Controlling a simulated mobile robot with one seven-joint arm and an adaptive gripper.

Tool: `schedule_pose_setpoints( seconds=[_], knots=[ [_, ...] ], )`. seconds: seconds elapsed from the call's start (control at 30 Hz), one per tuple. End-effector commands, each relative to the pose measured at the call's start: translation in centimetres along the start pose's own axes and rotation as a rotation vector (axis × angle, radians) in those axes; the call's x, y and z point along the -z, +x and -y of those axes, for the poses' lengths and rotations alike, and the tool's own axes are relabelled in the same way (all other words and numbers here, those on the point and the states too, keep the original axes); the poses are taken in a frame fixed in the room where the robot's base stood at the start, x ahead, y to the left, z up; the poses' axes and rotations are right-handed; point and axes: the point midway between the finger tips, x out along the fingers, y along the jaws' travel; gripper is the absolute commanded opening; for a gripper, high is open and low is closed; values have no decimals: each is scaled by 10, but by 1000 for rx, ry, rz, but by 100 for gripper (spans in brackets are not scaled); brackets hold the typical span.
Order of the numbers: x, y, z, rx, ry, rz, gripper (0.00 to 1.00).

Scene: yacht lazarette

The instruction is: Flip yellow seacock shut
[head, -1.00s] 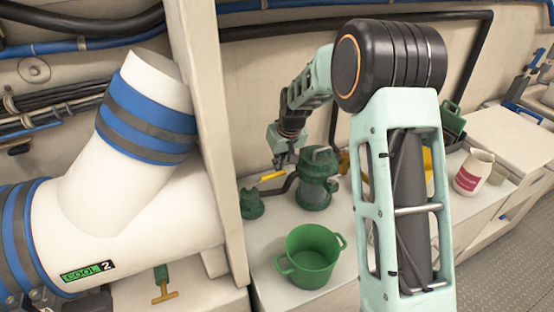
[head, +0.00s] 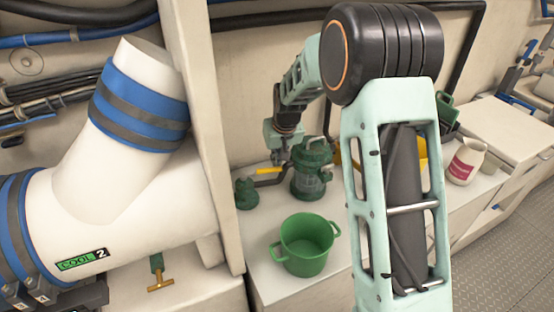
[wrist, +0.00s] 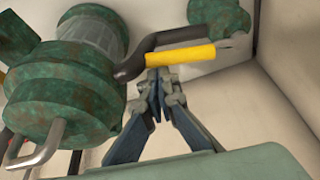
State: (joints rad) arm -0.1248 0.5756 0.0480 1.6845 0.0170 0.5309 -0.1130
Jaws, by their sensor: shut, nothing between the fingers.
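The seacock's yellow handle (head: 268,171) lies roughly level between a green bronze fitting (head: 246,193) and the green strainer (head: 311,172). In the wrist view the yellow handle (wrist: 181,57) runs across the top middle, beside a dark curved pipe (wrist: 134,63). A green fitting (wrist: 220,16) is behind its right end. My gripper (wrist: 158,78) is shut and empty, with its fingertips just below the handle in that view. I cannot tell whether they touch it. In the head view my gripper (head: 279,160) is close above the handle, its fingers partly hidden.
A green pot (head: 304,246) stands on the counter in front of the strainer. A large white pipe (head: 100,205) and an upright panel (head: 208,130) bound the left. A white jug (head: 466,161) stands on the right. My arm hides part of the counter.

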Motion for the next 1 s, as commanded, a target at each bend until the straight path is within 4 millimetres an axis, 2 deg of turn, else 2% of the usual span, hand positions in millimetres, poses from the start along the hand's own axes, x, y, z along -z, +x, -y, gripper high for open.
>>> schedule_pose_setpoints(
  seconds=[0.2, 0.33, 0.8, 1.0],
  knots=[
    [0, -1, 0, 0, -1, 0, 0],
    [1, -11, 0, 0, -1, -1, 0],
    [0, -99, 0, 0, -1, -3, 0],
    [0, -118, 0, 0, 0, 0, 0]
  ],
)
